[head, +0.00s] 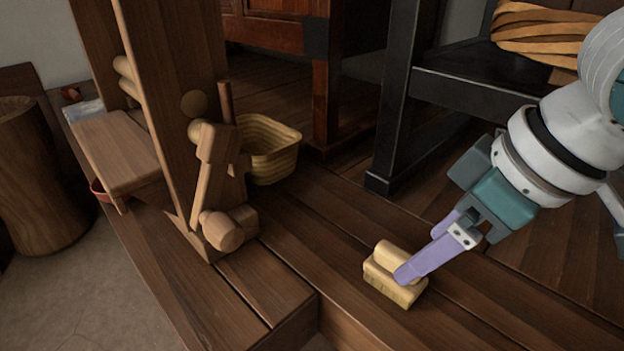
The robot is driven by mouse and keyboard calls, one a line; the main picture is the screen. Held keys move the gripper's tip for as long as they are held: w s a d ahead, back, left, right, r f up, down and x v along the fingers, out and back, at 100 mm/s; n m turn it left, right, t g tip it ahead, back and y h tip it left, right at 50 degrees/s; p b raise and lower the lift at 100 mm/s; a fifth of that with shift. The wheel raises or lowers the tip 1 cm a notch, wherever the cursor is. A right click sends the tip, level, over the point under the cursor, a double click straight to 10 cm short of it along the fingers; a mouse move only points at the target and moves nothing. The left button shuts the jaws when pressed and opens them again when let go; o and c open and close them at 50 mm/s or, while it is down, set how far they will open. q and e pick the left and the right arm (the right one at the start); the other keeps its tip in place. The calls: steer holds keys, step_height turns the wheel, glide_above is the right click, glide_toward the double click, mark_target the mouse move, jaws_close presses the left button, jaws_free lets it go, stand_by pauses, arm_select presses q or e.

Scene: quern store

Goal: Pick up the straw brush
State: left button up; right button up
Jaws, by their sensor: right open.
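The straw brush (392,287) is a small pale-yellow block with a rounded top. It lies on the dark plank floor, close to the edge of the raised floor, right of the middle of the head view. My right gripper (420,252) comes in from the right, with its lilac fingers reaching down to the brush. The fingers are apart. The near finger overlaps the brush's right end and hides part of it; the other is partly hidden behind. I cannot tell whether either finger touches the brush. My left gripper is not in view.
A wooden frame with pegs (176,90) stands at left, beside a yellow basket (268,150). A black chair (400,120) stands behind the brush. A step edge (318,296) drops in front. A wooden stump (38,175) stands at far left. The planks left of the brush are clear.

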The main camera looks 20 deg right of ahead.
mark_target(390, 265)
steer(key=b+x, duration=0.1)
steer(key=x, duration=0.2)
steer(key=shift+f+b, duration=0.1)
steer(key=shift+b, duration=0.25)
steer(key=w+f+b, duration=0.2)
steer(key=f+b, duration=0.1)
steer(key=w+a+f+b, duration=0.1)
steer(key=b, duration=0.1)
steer(key=shift+f, duration=0.15)
jaws_close()
